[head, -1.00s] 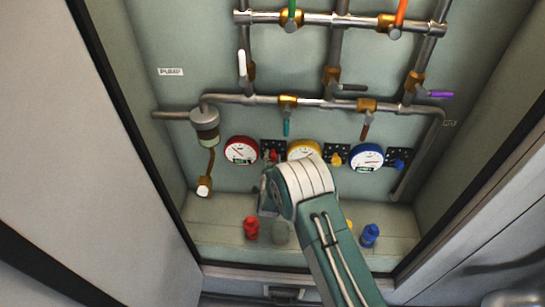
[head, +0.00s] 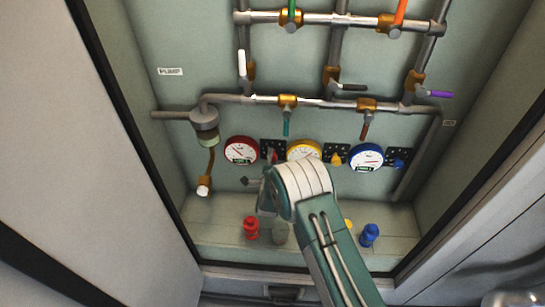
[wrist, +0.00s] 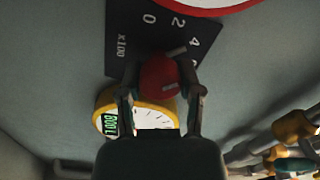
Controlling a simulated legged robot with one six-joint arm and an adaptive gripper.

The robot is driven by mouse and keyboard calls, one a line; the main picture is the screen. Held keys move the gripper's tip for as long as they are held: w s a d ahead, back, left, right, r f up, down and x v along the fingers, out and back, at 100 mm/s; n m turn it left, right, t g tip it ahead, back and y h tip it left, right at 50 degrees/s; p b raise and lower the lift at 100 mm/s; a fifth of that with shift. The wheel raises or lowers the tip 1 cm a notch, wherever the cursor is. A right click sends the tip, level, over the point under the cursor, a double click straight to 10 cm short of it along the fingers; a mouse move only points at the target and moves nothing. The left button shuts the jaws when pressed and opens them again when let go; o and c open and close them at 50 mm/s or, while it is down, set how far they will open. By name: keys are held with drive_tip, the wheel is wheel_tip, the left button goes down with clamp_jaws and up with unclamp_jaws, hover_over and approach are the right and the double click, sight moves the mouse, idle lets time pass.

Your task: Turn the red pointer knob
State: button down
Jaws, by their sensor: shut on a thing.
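The red pointer knob (wrist: 160,78) sits on a black dial plate (wrist: 122,42) marked 0, 2, 4 and x100 in the wrist view. My gripper (wrist: 163,72) has one finger on each side of the knob and is shut on it. In the head view the red knob (head: 272,155) shows small on its black plate, right of the red gauge (head: 241,150). My arm's wrist hides much of the gripper there.
A yellow gauge (head: 304,150) and a blue gauge (head: 367,157) stand to the right, each with a black plate and knob. Pipes with coloured valve levers run above. Red (head: 251,228) and blue (head: 369,235) bottle-like objects stand on the ledge below.

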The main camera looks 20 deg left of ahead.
drive_tip(key=shift+a+r, duration=0.1)
idle(0.3)
drive_tip(key=shift+c, duration=1.3)
unclamp_jaws()
drive_tip(key=shift+s, duration=0.1)
drive_tip(key=v, duration=1.1)
drive_tip(key=shift+s, duration=0.35)
drive_tip(key=shift+s, duration=0.1)
